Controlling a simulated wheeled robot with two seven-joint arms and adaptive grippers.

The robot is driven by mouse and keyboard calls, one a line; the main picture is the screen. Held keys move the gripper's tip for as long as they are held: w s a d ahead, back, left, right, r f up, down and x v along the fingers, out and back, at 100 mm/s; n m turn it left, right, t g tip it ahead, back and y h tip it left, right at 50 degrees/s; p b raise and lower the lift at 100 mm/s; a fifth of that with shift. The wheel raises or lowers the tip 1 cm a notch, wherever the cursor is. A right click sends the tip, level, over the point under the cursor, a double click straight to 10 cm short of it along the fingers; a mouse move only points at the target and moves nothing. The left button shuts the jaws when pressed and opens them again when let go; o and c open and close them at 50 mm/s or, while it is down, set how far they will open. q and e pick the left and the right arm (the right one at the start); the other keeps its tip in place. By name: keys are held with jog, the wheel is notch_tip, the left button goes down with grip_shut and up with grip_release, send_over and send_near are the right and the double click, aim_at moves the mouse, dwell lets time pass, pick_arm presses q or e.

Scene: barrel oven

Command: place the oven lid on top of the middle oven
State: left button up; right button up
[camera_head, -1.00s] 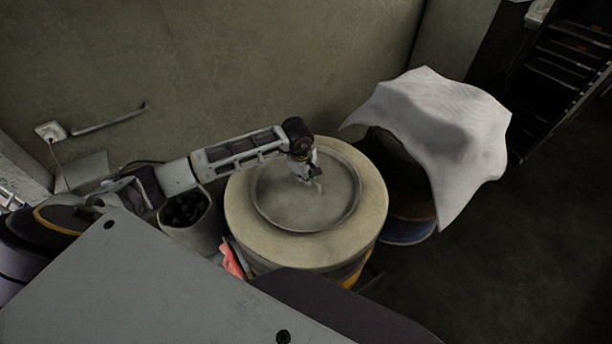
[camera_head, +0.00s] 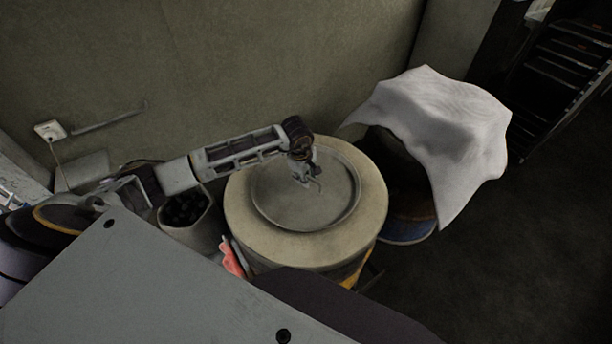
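The middle oven (camera_head: 240,205) is a round barrel with a broad pale rim, standing in the centre of the head view. The oven lid (camera_head: 325,205) is a grey round disc lying within that rim, on top of the oven. My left gripper (camera_head: 312,186) hangs over the middle of the lid, fingers down. Its fingertips look spread apart, with nothing clearly between them. I cannot tell whether they touch the lid or its handle. My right gripper is out of view.
A barrel (camera_head: 408,222) draped with a white cloth (camera_head: 440,120) stands close on the right. A bucket of dark lumps (camera_head: 186,212) stands left of the oven. A red object (camera_head: 232,260) is at the oven's front left. A metal hook (camera_head: 108,118) is by the back wall. The floor at right is clear.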

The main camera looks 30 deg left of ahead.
aim_at(302, 190)
pick_arm(q)
jog(key=shift+r, duration=0.15)
notch_tip(302, 190, up, 12)
jog(key=s+b, duration=0.2)
jog(key=shift+s+a, duration=0.15)
dwell(0.3)
jog(key=shift+s+f, duration=0.15)
jog(key=shift+f, duration=0.05)
dwell(0.6)
